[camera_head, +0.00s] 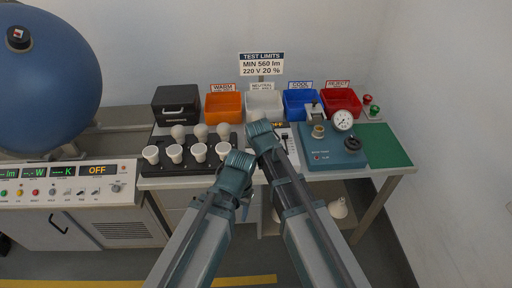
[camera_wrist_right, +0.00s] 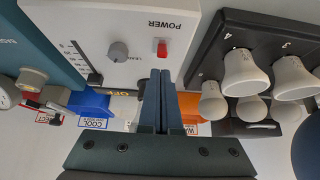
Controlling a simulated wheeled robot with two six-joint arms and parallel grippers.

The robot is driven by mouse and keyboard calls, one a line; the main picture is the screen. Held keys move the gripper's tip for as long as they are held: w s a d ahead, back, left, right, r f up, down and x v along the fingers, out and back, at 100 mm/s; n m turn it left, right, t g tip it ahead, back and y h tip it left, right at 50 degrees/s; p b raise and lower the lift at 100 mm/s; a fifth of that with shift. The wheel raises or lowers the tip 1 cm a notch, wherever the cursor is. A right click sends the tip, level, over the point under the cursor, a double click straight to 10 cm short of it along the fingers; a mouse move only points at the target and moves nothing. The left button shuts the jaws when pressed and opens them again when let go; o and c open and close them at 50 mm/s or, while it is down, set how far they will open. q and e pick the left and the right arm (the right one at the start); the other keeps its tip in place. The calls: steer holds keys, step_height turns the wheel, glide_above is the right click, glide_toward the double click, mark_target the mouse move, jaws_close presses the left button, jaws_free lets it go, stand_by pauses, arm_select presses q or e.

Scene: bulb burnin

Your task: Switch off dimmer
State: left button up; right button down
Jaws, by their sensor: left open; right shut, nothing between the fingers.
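The dimmer is a white box in the right wrist view (camera_wrist_right: 180,20), seen upside down. Its face carries a red POWER switch (camera_wrist_right: 161,48), a grey knob (camera_wrist_right: 118,50) and a black slider (camera_wrist_right: 94,77) beside a scale. In the head view most of the box is hidden behind my right arm. My right gripper (camera_wrist_right: 161,74) is shut and empty, its fingertips close below the red switch in that view; contact cannot be told. In the head view it shows (camera_head: 261,128) over the bench. My left gripper (camera_head: 240,161) is open, in front of the bulb tray's right end.
A black tray (camera_head: 150,183) holds several white bulbs left of the grippers. Orange (camera_head: 223,106), white, blue (camera_head: 300,101) and red bins line the back. A blue tester with a gauge (camera_head: 342,120) stands right. A blue sphere (camera_head: 50,70) and a control panel are left.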

steer(key=shift+r+p, duration=0.45)
steer(key=shift+r, duration=0.15)
arm_select(q)
steer(key=shift+r, duration=0.55)
